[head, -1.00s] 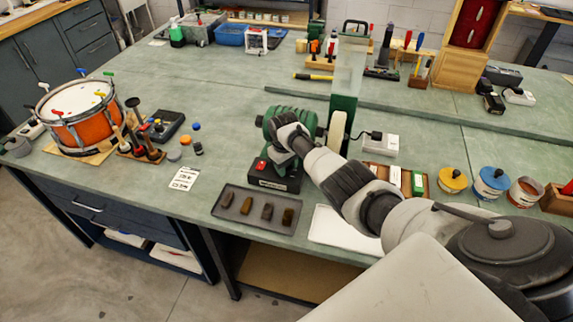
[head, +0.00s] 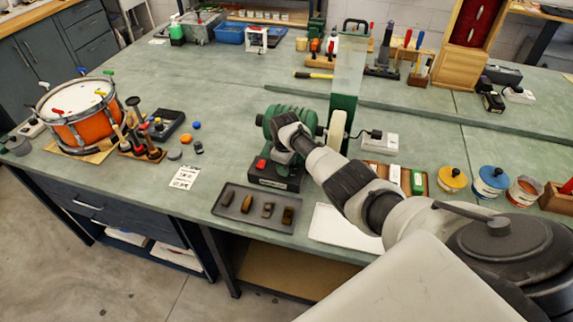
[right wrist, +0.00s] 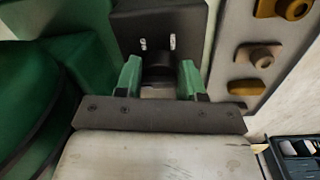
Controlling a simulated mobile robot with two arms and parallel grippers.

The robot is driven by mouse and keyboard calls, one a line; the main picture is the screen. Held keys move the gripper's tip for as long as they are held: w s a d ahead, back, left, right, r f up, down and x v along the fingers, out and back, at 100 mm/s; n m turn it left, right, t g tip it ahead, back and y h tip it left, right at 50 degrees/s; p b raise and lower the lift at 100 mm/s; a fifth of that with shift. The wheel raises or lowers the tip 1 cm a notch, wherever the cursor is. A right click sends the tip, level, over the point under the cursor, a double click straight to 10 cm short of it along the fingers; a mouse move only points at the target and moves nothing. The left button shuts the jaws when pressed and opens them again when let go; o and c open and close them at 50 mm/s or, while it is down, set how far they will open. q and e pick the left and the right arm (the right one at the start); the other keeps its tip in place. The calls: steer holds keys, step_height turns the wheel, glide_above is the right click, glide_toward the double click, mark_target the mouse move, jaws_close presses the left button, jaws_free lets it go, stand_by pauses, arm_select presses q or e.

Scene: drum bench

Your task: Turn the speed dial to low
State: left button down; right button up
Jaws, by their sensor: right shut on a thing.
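The green bench grinder (head: 282,122) stands on the bench with a black base (head: 278,180) that carries a red switch (head: 261,163). In the right wrist view a dark round dial (right wrist: 158,72) sits on the black box face, with two small white marks (right wrist: 172,42) above it. My right gripper (right wrist: 159,80) is shut on the dial, one green-tipped finger on each side. In the head view my right wrist hides the dial and the fingertips, so its pointer direction cannot be told. My left gripper is in neither view.
A dark tray (head: 236,216) with several brown blocks lies just in front of the grinder. A clear shield (head: 347,72) and a pale wheel (head: 337,128) stand right beside it. A drum (head: 80,115) stands at the left. A printed card (head: 185,178) lies on open bench.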

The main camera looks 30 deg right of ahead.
steer(key=o, duration=0.9)
steer(key=shift+a, duration=0.1)
steer(key=shift+r, duration=0.1)
steer(key=shift+r, duration=0.3)
step_height(320, 180, up, 10)
steer(key=shift+s+a, duration=0.15)
steer(key=shift+a, duration=0.1)
